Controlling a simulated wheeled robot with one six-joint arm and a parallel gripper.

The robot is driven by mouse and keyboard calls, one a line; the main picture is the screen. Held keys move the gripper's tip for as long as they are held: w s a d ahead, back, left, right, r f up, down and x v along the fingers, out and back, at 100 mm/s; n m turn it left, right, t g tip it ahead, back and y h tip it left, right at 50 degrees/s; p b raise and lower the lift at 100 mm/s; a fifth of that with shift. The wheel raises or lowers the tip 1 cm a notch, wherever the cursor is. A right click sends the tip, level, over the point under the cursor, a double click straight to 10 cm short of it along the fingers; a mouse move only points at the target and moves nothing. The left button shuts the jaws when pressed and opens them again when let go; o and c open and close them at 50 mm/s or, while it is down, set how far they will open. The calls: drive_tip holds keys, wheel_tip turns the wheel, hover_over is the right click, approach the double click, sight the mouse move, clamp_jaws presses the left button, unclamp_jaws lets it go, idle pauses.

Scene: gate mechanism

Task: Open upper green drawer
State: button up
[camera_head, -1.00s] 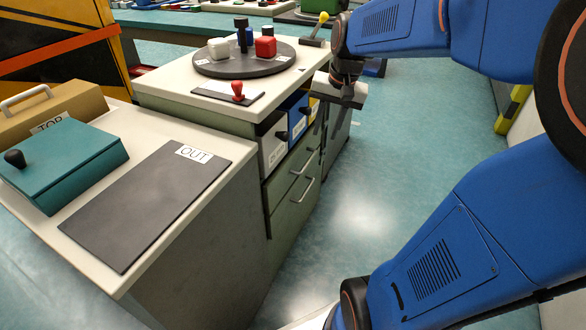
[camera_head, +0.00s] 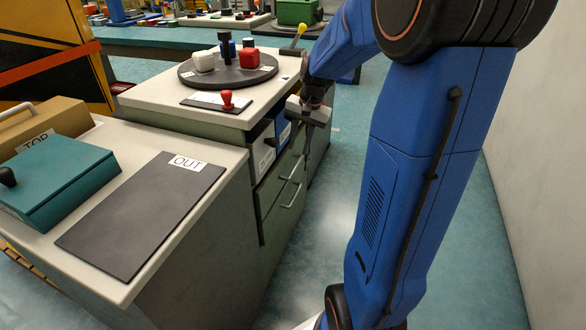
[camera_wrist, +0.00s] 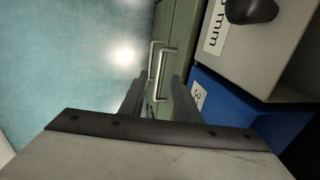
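The upper green drawer (camera_head: 270,188) is in the cabinet below the bin shelf and looks closed. Its metal bar handle (camera_head: 292,168) shows in the head view, and in the wrist view (camera_wrist: 163,70) it is the handle nearer the bins. The lower drawer's handle (camera_head: 293,195) is just below it. My gripper (camera_head: 303,138) is in front of the bin shelf, above the upper handle. In the wrist view my gripper (camera_wrist: 158,88) is open, and both handles appear ahead between its fingers. It seems apart from them, though the exact gap is unclear.
A grey bin (camera_head: 264,152) and a blue bin (camera_head: 283,128) sit in the shelf above the drawers. The floor (camera_head: 330,215) before the drawers is clear. A white wall (camera_head: 530,150) is right.

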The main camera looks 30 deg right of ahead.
sight(292, 172)
drive_tip(key=f, duration=0.3)
drive_tip(key=w+a+f, duration=0.1)
drive_tip(key=f, duration=0.7)
drive_tip(key=shift+w+a, duration=0.15)
drive_tip(key=shift+w, duration=0.2)
drive_tip(key=shift+r, duration=0.1)
clamp_jaws()
